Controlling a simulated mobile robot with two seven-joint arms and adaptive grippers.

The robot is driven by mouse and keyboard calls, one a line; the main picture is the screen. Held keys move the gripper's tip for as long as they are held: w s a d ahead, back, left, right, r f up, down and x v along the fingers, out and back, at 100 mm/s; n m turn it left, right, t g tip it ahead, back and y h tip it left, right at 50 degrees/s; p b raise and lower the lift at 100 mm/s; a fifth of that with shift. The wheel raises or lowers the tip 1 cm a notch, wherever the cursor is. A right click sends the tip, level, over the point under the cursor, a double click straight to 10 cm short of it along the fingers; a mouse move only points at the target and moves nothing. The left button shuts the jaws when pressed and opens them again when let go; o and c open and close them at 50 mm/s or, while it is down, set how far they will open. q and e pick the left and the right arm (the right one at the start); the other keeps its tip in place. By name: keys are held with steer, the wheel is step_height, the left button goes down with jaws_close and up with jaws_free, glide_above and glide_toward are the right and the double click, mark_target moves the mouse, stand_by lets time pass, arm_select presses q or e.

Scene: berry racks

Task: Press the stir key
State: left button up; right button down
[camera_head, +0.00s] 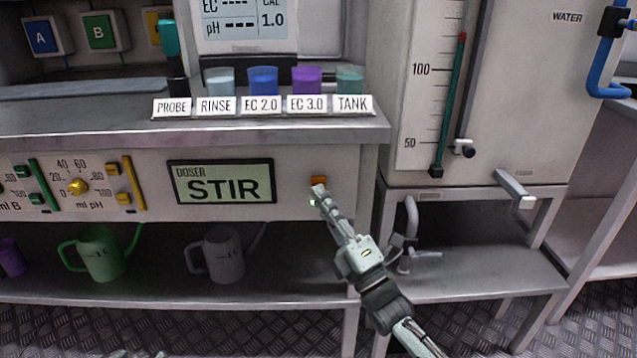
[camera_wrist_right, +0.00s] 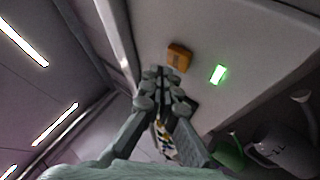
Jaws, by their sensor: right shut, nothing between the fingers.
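The stir key is a small orange block (camera_head: 319,181) on the doser's front panel, right of the display (camera_head: 221,182) that reads "DOSER STIR". It also shows in the right wrist view (camera_wrist_right: 180,56), beside a lit green light (camera_wrist_right: 218,74). My right gripper (camera_head: 320,192) is shut and empty. Its fingertips (camera_wrist_right: 168,76) are right at the key's lower edge and cover a little of it; I cannot tell whether they touch. Only small pale bits, perhaps my left gripper (camera_head: 120,353), show at the bottom edge of the head view.
Labelled cups, including a purple one (camera_head: 307,80), stand on the shelf (camera_head: 300,131) above the panel. A green jug (camera_head: 100,253) and a grey jug (camera_head: 218,254) stand below. A water tank (camera_head: 535,90) with a tap lever (camera_head: 514,188) stands at the right.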

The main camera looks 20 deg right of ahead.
steer(key=s+p, duration=0.1)
steer(key=s, duration=0.1)
steer(key=s+a+p, duration=0.1)
steer(key=s, duration=0.1)
steer(key=shift+s+a, duration=0.2)
steer(key=shift+s, duration=0.2)
stand_by(0.7)
